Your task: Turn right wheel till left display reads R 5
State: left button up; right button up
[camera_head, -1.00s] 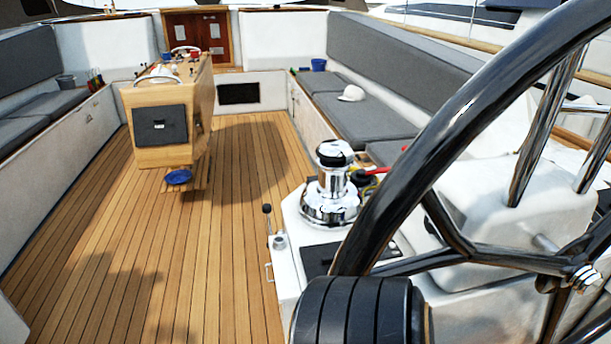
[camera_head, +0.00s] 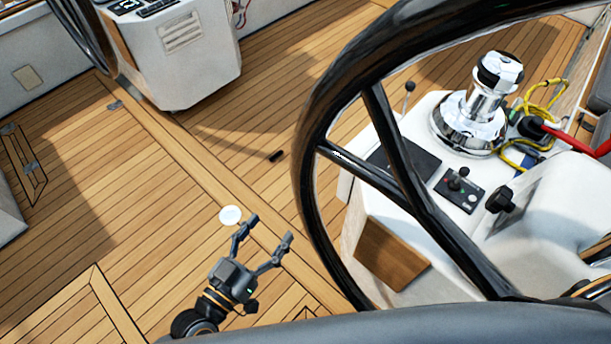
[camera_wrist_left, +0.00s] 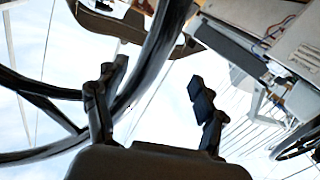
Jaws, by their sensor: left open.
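The right wheel, a large dark glossy ring with spokes, fills the right of the head view (camera_head: 308,165). It also shows in the left wrist view (camera_wrist_left: 165,45), where its rim runs behind the fingers. My left gripper (camera_head: 270,228) is open and empty, to the left of the wheel's rim and apart from it in the head view. Its fingers also show in the left wrist view (camera_wrist_left: 158,75). Dark panels sit at the top of a white pedestal (camera_head: 185,60) at the upper left. No R 5 reading can be made out. My right gripper is out of view.
Beside the wheel stands a white console (camera_head: 365,225) with a chrome winch (camera_head: 482,105), a joystick panel (camera_head: 461,188) and a yellow rope (camera_head: 543,95). Part of another dark wheel (camera_head: 85,35) shows at upper left. Open wooden deck (camera_head: 100,190) lies left of my gripper.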

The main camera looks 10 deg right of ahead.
aim_at(297, 188)
pick_arm(q)
jog(key=x, duration=0.4)
jog(key=p+x, duration=0.1)
jog(key=x, duration=0.3)
jog(key=r+x, duration=0.1)
jog(key=x, duration=0.3)
jog(key=shift+w+d+r+p, duration=0.1)
jog(key=shift+w+r+p, duration=0.05)
jog(key=shift+p, duration=0.25)
jog(key=shift+x, duration=0.75)
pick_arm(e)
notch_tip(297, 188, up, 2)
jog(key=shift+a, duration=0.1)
pick_arm(q)
jog(key=shift+c, duration=0.2)
jog(key=c, duration=1.4)
jog(key=shift+r, duration=0.1)
grip_shut()
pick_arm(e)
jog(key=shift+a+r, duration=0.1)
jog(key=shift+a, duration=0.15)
